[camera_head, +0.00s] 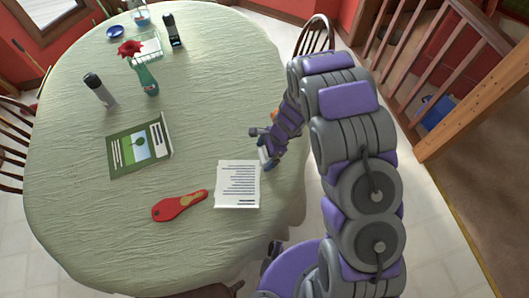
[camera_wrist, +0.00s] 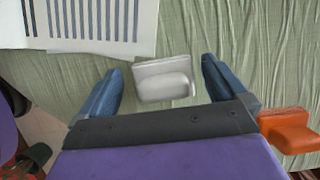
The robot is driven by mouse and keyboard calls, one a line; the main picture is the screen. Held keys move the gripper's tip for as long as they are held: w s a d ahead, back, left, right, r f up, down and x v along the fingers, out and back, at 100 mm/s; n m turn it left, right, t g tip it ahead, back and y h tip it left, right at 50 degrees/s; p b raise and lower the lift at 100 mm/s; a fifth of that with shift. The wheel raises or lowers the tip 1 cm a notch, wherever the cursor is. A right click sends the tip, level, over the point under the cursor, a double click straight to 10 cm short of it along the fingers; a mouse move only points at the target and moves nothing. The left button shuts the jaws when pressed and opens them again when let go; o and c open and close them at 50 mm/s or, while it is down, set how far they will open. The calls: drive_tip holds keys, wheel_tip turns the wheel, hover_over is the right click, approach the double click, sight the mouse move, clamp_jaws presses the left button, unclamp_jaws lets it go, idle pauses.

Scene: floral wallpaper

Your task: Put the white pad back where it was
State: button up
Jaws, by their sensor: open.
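A small white pad (camera_wrist: 163,80) with a raised rounded part lies on the green tablecloth in the wrist view. It sits between the two blue fingers of my gripper (camera_wrist: 160,85), with a gap on each side. My gripper is open and holds nothing. In the head view my gripper (camera_head: 262,146) is low over the right side of the table, just beyond the printed white sheet (camera_head: 238,185). The pad is mostly hidden there by my gripper.
An orange object (camera_wrist: 285,130) is close to the right of my gripper in the wrist view. On the table (camera_head: 80,215) are a red paddle-shaped item (camera_head: 180,205), a green picture booklet (camera_head: 140,146), a grey bottle (camera_head: 100,90) and a green vase with a red flower (camera_head: 145,78).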

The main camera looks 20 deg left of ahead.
drive_tip(key=p+v, duration=0.3)
drive_tip(key=v, duration=0.9)
drive_tip(key=shift+r, duration=0.1)
drive_tip(key=s+d+r+n, duration=0.2)
drive_tip(key=s+d+r, duration=0.15)
drive_tip(key=r, duration=0.25)
drive_tip(key=s+d+r+n+h, duration=0.1)
drive_tip(key=s+d+r+n, duration=0.1)
drive_tip(key=s+d+r, duration=0.3)
drive_tip(key=s+d+r+n, duration=0.1)
drive_tip(key=d+r, duration=0.2)
drive_tip(key=r, duration=0.4)
drive_tip(key=s+d+r+n+h, duration=0.1)
drive_tip(key=s+d+r+n, duration=0.2)
drive_tip(key=s+d, duration=0.3)
drive_tip(key=s+d+r+n+h, duration=0.1)
drive_tip(key=s+d+r+n, duration=0.2)
drive_tip(key=s, duration=1)
drive_tip(key=d+r, duration=0.1)
drive_tip(key=d, duration=0.2)
drive_tip(key=shift+r+n+h, duration=0.3)
drive_tip(key=shift+r+h, duration=0.1)
